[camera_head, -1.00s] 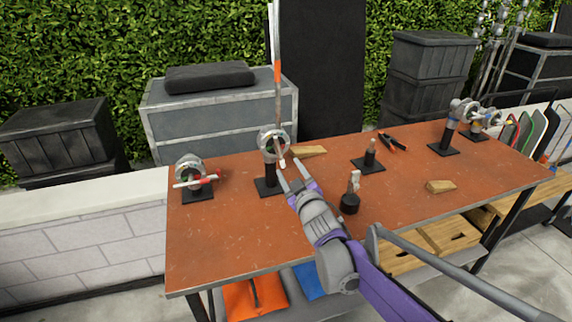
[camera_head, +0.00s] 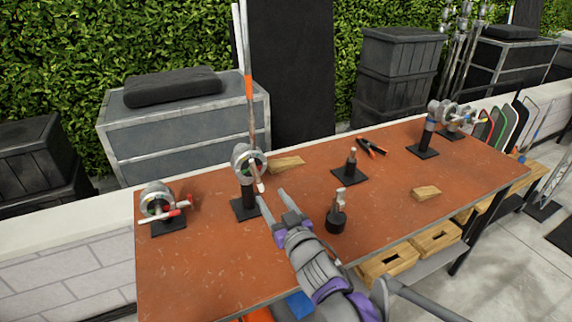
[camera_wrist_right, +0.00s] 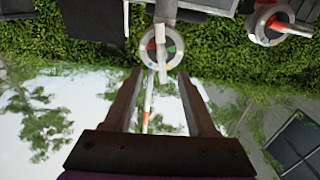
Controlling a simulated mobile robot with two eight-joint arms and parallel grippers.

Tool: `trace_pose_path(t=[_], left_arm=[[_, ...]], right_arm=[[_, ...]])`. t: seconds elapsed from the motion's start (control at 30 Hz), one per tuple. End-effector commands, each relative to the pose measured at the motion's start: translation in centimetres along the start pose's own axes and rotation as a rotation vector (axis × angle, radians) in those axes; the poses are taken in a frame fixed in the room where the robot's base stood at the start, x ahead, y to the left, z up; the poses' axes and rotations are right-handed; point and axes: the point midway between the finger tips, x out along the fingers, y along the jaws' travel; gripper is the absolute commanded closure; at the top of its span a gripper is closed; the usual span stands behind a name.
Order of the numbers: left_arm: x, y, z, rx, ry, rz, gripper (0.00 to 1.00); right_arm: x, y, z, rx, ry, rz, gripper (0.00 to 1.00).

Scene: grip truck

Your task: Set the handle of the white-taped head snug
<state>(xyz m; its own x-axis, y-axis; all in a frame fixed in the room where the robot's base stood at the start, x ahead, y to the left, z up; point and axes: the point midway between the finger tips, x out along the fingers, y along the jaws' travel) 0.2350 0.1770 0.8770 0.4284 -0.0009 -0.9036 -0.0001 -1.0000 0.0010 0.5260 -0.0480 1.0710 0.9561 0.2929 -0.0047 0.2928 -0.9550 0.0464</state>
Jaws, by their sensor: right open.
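A grey round grip head (camera_head: 248,165) stands on a black post and base left of the table's middle. A short handle with a whitish end (camera_head: 261,187) hangs down from its face; I take this as the white-taped head. A tall rod with orange and white bands (camera_head: 249,88) rises from it. In the right wrist view, the head (camera_wrist_right: 146,46) and its handle (camera_wrist_right: 162,74) show upside down, between and beyond the fingertips. My right gripper (camera_head: 271,198) is open and empty, short of the handle and apart from it. My left gripper is out of view.
A second head (camera_head: 157,198) with a red-and-white handle (camera_head: 178,211) stands at the left. Wooden wedges (camera_head: 286,164) (camera_head: 426,192), pliers (camera_head: 371,147) and small black-based posts (camera_head: 337,215) (camera_head: 350,170) are on the orange table (camera_head: 200,270). More heads (camera_head: 455,117) stand at the far right.

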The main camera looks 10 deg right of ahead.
Motion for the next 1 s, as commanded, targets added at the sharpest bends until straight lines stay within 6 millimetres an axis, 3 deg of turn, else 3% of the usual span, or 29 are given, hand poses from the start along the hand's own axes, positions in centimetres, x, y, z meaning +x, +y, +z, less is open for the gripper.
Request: trace_pose_path(t=[0.1, 0.23, 0.7, 1.0], left_arm=[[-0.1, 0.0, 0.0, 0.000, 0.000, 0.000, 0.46], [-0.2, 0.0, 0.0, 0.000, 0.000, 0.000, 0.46], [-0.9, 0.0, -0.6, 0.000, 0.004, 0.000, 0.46], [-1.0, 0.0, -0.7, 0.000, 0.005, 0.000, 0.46]], right_arm=[[-0.2, -1.0, -0.1, 0.030, 0.001, -0.017, 0.43], [0.9, -1.1, -0.1, 0.034, 0.001, -0.019, 0.43], [9.0, -1.1, -0.1, 0.031, 0.001, -0.017, 0.43], [10.4, -1.2, 0.0, 0.031, 0.000, -0.017, 0.43]])
